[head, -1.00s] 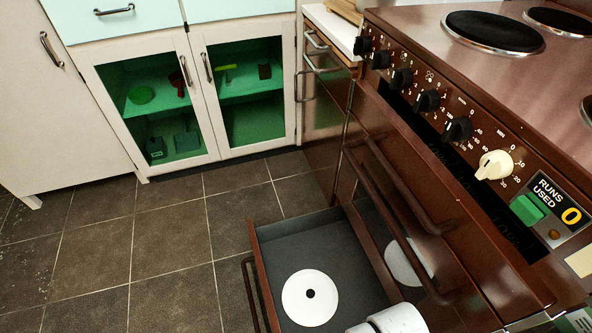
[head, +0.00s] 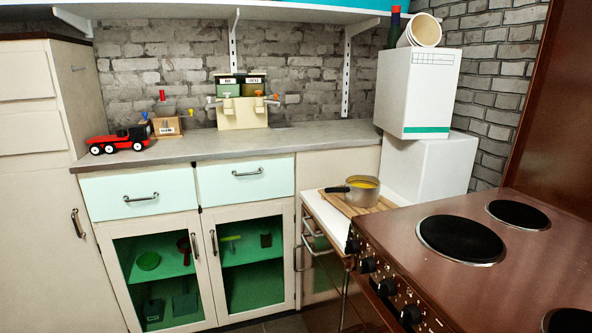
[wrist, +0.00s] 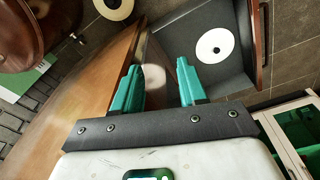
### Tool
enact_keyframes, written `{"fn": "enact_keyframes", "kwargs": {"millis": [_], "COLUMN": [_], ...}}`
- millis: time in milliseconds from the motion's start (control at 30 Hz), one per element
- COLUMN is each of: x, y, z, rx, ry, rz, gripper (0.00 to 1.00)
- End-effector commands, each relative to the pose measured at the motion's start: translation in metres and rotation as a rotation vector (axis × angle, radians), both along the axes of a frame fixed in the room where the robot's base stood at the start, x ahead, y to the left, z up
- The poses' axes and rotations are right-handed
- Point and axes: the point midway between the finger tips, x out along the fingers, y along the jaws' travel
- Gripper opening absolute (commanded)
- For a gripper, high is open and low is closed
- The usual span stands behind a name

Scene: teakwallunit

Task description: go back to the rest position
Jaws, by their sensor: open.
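My gripper (wrist: 158,88) shows in the wrist view with its two teal fingers apart and nothing between them. It hangs above the open drawer (wrist: 180,30), which has a dark grey floor. A white disc (wrist: 214,45) with a dark centre hole lies flat on the drawer floor, apart from the fingers. The head view shows neither my gripper nor the drawer.
The brown stove (head: 465,245) stands at the right. A pot (head: 358,190) sits on a wooden board beside it. White boxes (head: 418,95) are stacked behind. The counter (head: 300,140) holds a red toy truck (head: 120,139) and a beige dispenser (head: 243,112). Glass-door cabinets (head: 250,260) stand below.

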Motion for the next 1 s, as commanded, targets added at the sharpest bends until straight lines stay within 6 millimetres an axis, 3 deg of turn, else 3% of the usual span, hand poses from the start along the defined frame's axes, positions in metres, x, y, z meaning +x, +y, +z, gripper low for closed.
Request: {"fn": "enact_keyframes", "kwargs": {"millis": [33,300,500,700,1000], "x": [0.000,0.000,0.000,0.000,0.000], "y": [0.000,0.000,0.000,0.000,0.000], "z": [0.031,0.108,0.155,0.175,0.174], "rx": [0.000,0.000,0.000,0.000,0.000], "ry": [0.000,0.000,0.000,0.000,0.000], "rz": [0.001,0.003,0.004,0.005,0.005], "gripper": [0.42,0.42,0.42,0.42,0.42]}}
